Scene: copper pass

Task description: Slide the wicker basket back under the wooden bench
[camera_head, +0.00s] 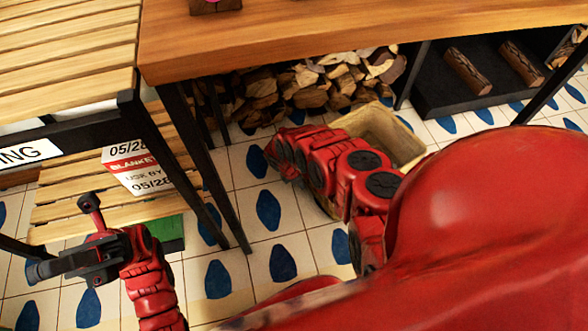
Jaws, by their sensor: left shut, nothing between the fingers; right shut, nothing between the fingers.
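The beige wicker basket (403,138) sits on the tiled floor at the front edge of the wooden bench (330,38). Its open top and inner wall show beyond my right arm, which hides much of its near and left side. The bench top crosses the upper part of the view on dark legs. My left gripper (45,270) is shut and empty at the lower left, well apart from the basket. My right arm reaches over the near side of the basket, and its gripper is hidden; I cannot tell whether it touches the basket.
Stacked firewood (300,88) lies under the bench behind the basket. A dark shelf with logs (465,85) stands at the right. A slatted wooden rack (70,50) stands at the left, with a labelled box (128,172) on its lower shelf. Tiled floor is clear around (240,270).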

